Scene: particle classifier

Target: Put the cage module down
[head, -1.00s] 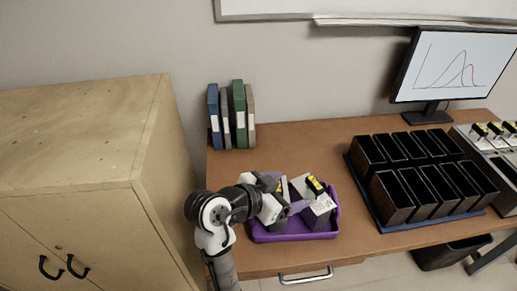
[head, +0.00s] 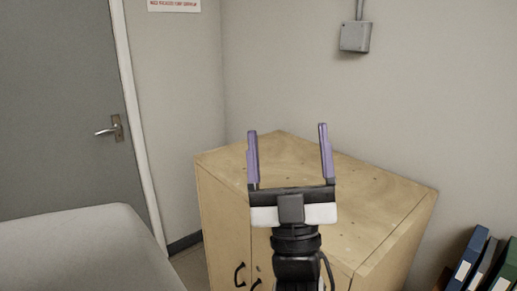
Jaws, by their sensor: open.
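My gripper (head: 288,142) is open and empty, with its two purple fingers spread wide and pointing up in the picture. It shows in front of the top of the wooden cabinet; I cannot tell its height above it. No cage module shows in the head view now. The desk and the purple tray are out of this view.
The wooden cabinet (head: 370,195) stands in the corner, its top bare. Several binders (head: 474,262) stand at the lower right edge. A grey door (head: 60,100) is at the left, with a pale grey rounded surface (head: 85,250) below it. A grey wall box (head: 355,37) hangs above.

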